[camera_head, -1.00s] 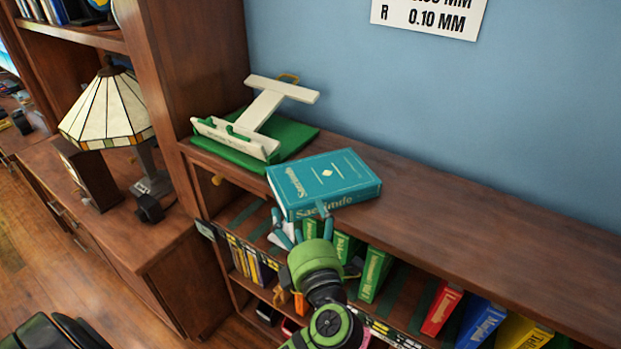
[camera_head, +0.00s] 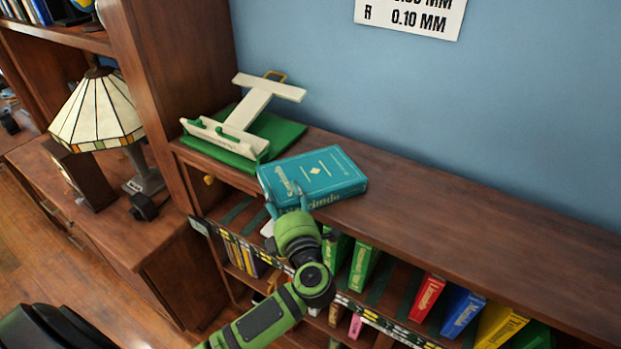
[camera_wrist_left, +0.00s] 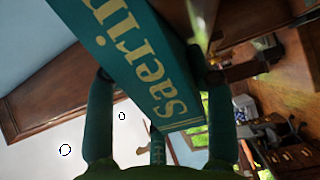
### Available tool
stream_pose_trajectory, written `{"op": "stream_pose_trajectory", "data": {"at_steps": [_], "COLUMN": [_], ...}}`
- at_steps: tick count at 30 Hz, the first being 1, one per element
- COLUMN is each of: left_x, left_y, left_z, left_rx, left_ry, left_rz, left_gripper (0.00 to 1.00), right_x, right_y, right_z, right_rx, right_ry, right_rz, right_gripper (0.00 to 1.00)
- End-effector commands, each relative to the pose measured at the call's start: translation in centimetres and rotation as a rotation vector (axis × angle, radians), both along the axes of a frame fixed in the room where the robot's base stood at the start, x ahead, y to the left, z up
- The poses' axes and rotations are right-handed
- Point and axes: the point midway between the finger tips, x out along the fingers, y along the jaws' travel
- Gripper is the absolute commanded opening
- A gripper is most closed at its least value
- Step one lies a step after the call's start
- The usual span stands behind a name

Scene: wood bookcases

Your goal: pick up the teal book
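The teal book (camera_head: 318,176) lies flat on the bookcase top, its spine facing me. My left gripper (camera_head: 286,199) is at the book's near left corner, with one finger over the cover and another beside the left end. In the left wrist view, the book's lettered spine (camera_wrist_left: 140,55) runs between the spread fingers of the gripper (camera_wrist_left: 158,85). The fingers look open around the book, close to its edges; firm contact cannot be told. My right gripper is not in view.
A green board (camera_head: 282,136) with a white stand (camera_head: 252,103) sits just behind and left of the book. A lamp (camera_head: 97,112) stands at left. The bookcase top is clear to the right (camera_head: 450,220).

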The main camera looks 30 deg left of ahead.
Motion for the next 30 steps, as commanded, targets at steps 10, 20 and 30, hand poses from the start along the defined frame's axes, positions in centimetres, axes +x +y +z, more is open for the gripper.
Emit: {"op": "stream_pose_trajectory", "data": {"at_steps": [10,20,30], "left_x": [0.0,0.0,1.3], "left_y": [0.0,0.0,-3.2], "left_z": [0.4,2.7,6.5], "left_rx": [0.002,-0.001,-0.004], "left_ry": [-0.009,-0.013,-0.013], "left_rz": [0.001,0.001,-0.001], "left_gripper": [0.0,0.0,0.0], "right_x": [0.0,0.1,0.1], "right_y": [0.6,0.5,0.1], "right_z": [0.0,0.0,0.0], "right_rx": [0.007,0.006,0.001], "right_ry": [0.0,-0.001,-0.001], "right_rz": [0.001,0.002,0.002], "right_gripper": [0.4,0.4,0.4]}}
